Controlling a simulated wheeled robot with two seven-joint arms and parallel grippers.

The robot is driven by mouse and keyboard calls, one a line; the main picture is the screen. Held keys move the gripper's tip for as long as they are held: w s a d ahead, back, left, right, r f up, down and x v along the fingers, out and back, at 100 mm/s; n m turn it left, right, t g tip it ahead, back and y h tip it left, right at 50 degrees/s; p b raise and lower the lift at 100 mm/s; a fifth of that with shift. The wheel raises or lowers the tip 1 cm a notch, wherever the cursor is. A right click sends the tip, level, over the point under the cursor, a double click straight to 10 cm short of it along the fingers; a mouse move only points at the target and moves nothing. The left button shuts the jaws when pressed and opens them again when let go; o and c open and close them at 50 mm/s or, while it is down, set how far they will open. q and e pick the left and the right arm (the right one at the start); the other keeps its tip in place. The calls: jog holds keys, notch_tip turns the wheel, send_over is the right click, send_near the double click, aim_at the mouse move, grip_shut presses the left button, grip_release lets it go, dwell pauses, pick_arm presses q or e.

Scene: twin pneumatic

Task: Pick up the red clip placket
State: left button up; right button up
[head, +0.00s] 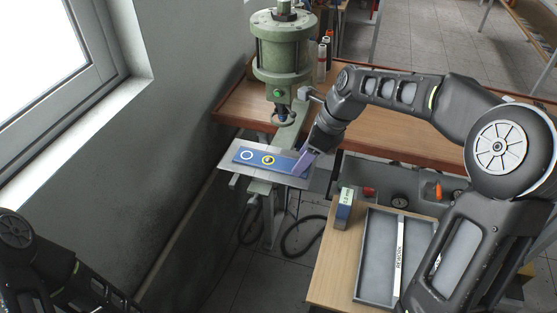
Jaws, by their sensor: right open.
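I cannot clearly make out a red clip placket. A blue plate (248,158) with a white ring and a yellow ring lies on the metal table (228,164) of the green press (283,60). My right gripper (304,163) is open, pointing down at the plate's right end. A flat purple piece shows at its tip; whether it is a finger or a separate part I cannot tell. A small red thing (369,191) lies in the grey bin area to the right, too small to identify. My left gripper is out of view; only its arm shows lower left.
A grey divided tray (365,256) with a white label strip stands on the front wooden table (325,270). The wall and window bound the left.

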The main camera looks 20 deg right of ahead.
dwell(0.5)
grip_shut()
dwell(0.4)
